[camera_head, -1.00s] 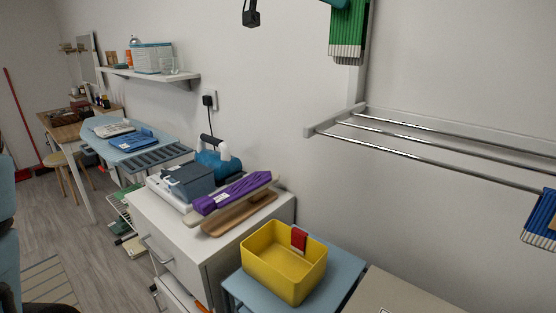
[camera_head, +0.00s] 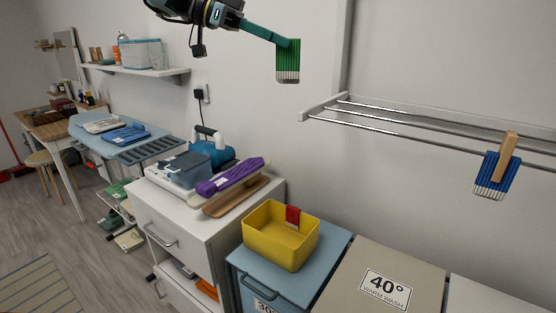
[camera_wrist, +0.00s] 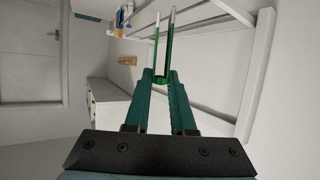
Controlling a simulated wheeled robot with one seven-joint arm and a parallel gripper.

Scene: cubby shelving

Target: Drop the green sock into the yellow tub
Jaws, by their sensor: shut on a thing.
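The green sock (camera_head: 288,62) has a white striped lower end and hangs in the air from my gripper (camera_head: 284,42) in the head view. In the wrist view my gripper (camera_wrist: 163,78) has its two fingers shut on the green sock (camera_wrist: 164,68), which shows edge-on as a thin folded strip. The yellow tub (camera_head: 268,250) sits on a blue lid, well below the sock and slightly to its left in the head view. A red piece with a white end hangs over the tub's back rim. The tub's floor is partly hidden by its front wall.
A wall rack (camera_head: 420,135) with metal bars is right of the sock; a blue sock (camera_head: 493,176) hangs there from a wooden peg (camera_head: 507,146). A white drawer cabinet (camera_head: 190,235) with a purple item (camera_head: 228,176) stands left of the tub. A beige bin lid (camera_head: 375,265) is to the right.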

